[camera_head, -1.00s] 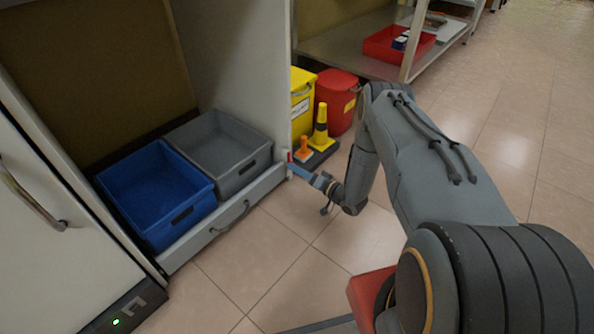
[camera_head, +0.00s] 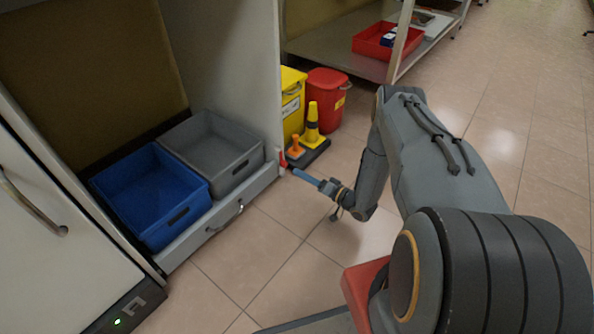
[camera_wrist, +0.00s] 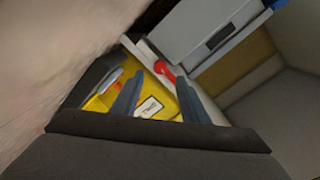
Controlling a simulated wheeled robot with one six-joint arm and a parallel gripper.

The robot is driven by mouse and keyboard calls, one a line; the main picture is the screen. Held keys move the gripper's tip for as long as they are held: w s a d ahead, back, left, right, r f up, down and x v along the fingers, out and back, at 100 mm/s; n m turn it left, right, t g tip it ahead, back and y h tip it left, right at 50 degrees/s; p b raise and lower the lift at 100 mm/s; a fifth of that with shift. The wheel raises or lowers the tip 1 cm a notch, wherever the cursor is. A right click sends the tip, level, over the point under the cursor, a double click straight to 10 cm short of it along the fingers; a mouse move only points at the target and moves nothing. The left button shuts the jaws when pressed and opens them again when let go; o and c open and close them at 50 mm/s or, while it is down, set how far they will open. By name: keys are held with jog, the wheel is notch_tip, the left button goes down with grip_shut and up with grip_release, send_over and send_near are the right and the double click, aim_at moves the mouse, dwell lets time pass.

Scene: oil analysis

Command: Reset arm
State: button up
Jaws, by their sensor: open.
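My gripper (camera_head: 296,172) shows in the head view as slim blue-grey fingers. They point left toward a red handle-like piece (camera_head: 283,160) at the front corner of the cabinet. In the wrist view my gripper (camera_wrist: 160,76) is open, its two fingers apart and nothing between them. The red piece (camera_wrist: 163,70) lies beyond the fingertips in that view, apart from them. My arm reaches forward and low over the floor.
A drawer (camera_head: 215,228) holds a blue bin (camera_head: 150,230) and a grey bin (camera_head: 233,178). Yellow (camera_head: 293,80) and red (camera_head: 328,85) containers and a yellow cone (camera_head: 313,122) stand behind my gripper. A red tray (camera_head: 375,48) lies on a shelf. Floor at right is clear.

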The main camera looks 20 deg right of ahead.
jog(key=shift+s+d, duration=0.2)
jog(key=shift+s, duration=0.1)
